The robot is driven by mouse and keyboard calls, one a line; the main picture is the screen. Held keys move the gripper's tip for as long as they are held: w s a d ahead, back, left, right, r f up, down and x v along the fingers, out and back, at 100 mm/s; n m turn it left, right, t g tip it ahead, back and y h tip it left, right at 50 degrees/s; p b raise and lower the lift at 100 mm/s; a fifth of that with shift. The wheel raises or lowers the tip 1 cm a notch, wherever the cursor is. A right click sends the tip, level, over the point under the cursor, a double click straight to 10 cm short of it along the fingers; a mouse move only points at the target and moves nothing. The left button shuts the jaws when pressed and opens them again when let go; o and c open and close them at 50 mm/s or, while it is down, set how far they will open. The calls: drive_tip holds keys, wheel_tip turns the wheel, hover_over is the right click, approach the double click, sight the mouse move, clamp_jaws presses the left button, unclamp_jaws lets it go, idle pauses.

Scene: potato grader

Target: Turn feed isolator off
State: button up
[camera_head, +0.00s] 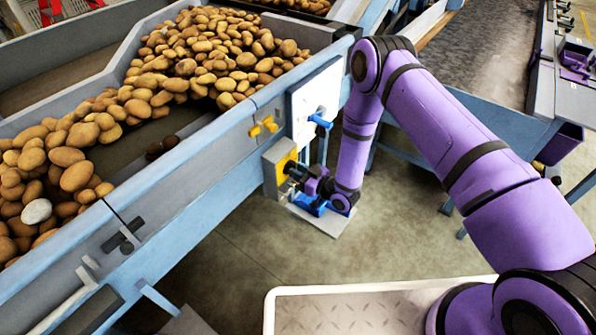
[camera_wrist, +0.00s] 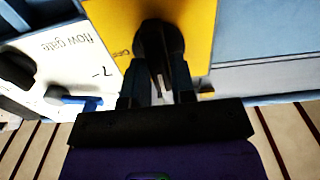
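The feed isolator is a grey box with a yellow face (camera_head: 284,163) on the side of the blue machine frame, left of my gripper. In the wrist view the yellow plate (camera_wrist: 198,22) carries a round black knob (camera_wrist: 157,38); a small mark beside it looks like "OFF". My gripper (camera_head: 292,170) is at the knob. In the wrist view my gripper's two fingers (camera_wrist: 157,80) stand apart on either side of the knob's handle, with a narrow gap showing. Contact at the fingertips is too dark to tell.
A white panel (camera_wrist: 60,60) marked "flow gate" has dark knobs and a blue handle; the blue handle (camera_head: 320,121) also shows in the head view. A yellow handle (camera_head: 263,127) is nearby. Potatoes (camera_head: 215,55) fill the hopper. Floor (camera_head: 400,235) right of the isolator is clear.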

clamp_jaws()
drive_tip(key=shift+m, duration=0.3)
drive_tip(key=shift+w+d+f+m, duration=0.1)
drive_tip(key=shift+f+m, duration=0.05)
drive_tip(key=shift+m, duration=2.7)
drive_tip(key=shift+w+d+f+m, duration=0.1)
drive_tip(key=shift+m, duration=2.8)
drive_tip(key=shift+w+d+f+m, duration=0.1)
drive_tip(key=shift+f+m, duration=0.05)
drive_tip(key=shift+m, duration=2.7)
drive_tip(key=shift+o, duration=2.4)
unclamp_jaws()
